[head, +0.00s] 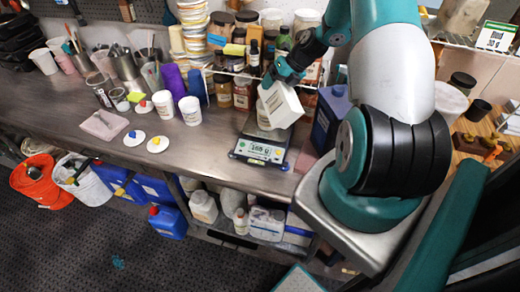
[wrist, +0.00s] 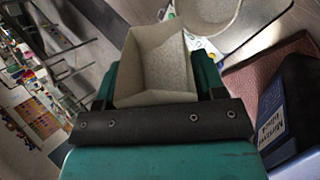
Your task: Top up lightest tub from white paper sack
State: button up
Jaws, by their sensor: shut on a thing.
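My gripper (head: 284,76) is shut on the white paper sack (head: 282,105) and holds it tilted above the scale. In the wrist view the open sack (wrist: 153,95) sits between the fingers, with pale material inside. A pale tub (head: 263,121) stands on the scale (head: 259,151), partly hidden under the sack; its rim also shows in the wrist view (wrist: 238,22). The lit display shows a gram reading too small to read surely. Two white tubs (head: 163,104) (head: 190,111) stand open on the bench to the left. I cannot see any stream falling.
Lids with blue (head: 134,138), yellow (head: 158,145) and red (head: 144,108) knobs lie on the bench. A dark blue container (head: 330,118) is close right of the scale.

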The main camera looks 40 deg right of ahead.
jog(key=shift+r, duration=0.2)
jog(key=shift+s+a+r+n+t+h, duration=0.1)
jog(key=shift+s+r+n+t+h, duration=0.1)
jog(key=shift+r+t, duration=0.6)
jog(key=shift+s+a+r+n+t+h, duration=0.1)
jog(key=shift+s+r+n+t+h, duration=0.15)
jog(key=shift+r, duration=1)
